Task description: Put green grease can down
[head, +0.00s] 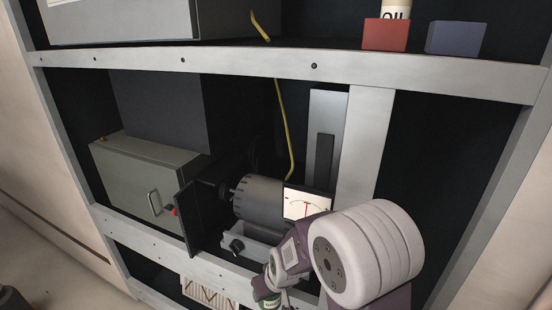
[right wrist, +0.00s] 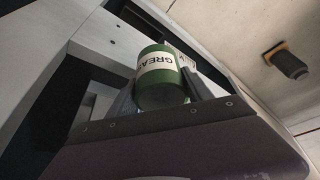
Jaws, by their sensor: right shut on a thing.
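The green grease can (right wrist: 162,78) has a white label lettered "GREA…", upside down in the right wrist view. My right gripper (right wrist: 160,88) is shut on it, with a grey finger on each side. In the head view the can (head: 268,301) shows only partly at the bottom edge, below my right wrist. My right gripper (head: 271,289) is there in front of the rack's lower part. I cannot tell from these views whether the can touches any surface. My left gripper is not in view.
The rack (head: 440,82) holds a grey box (head: 150,180) and a dark cylindrical unit with a meter (head: 305,205). A red block (head: 385,35), a blue block (head: 455,38) and an oil container (head: 396,9) stand on the upper shelf. A yellow cable (head: 284,130) hangs down inside.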

